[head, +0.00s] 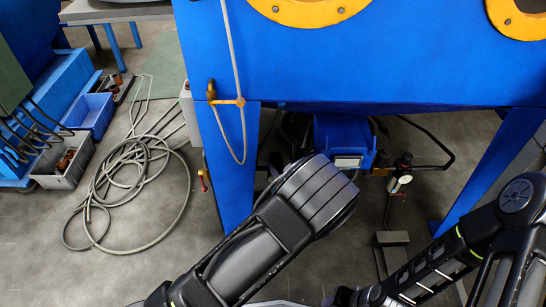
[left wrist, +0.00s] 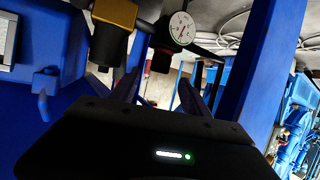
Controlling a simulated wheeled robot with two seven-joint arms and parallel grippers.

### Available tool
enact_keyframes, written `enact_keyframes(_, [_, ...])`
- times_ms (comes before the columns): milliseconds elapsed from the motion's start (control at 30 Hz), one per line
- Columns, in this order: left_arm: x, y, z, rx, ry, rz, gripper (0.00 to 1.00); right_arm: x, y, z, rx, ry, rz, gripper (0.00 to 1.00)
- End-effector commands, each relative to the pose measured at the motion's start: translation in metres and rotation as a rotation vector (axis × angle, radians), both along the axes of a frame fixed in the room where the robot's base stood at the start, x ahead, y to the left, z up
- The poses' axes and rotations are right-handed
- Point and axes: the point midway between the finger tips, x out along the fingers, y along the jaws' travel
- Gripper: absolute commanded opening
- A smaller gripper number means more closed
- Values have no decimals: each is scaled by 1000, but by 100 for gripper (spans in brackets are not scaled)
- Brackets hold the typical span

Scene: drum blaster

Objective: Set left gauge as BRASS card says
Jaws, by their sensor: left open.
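A small round gauge with a white face (head: 405,179) sits on dark pipework under the blue cabinet, right of the blue box. In the left wrist view the gauge (left wrist: 182,28) is larger, with a dark needle and marks too small to read. It is the only dial I see. I see no readable BRASS card.
A blue box with a pale label (head: 347,161) stands under the cabinet (head: 340,60). Blue legs (head: 230,150) flank this space. A brass-coloured block (left wrist: 115,14) hangs beside the gauge. A coiled hose (head: 125,190) and bins (head: 65,165) lie on the floor at left.

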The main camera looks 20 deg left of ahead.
Motion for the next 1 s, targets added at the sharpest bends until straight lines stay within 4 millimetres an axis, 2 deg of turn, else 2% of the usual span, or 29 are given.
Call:
enact_keyframes(533, [53,37,-29,2,1,0,55,5,1,-32,-2,-13,-6,36])
enact_keyframes(867, [58,40,-29,1,1,-2,55,6,1,-32,-2,-14,-7,36])
enact_keyframes(1000, [58,40,-29,1,1,-2,46,6,1,-32,-2,-14,-7,36])
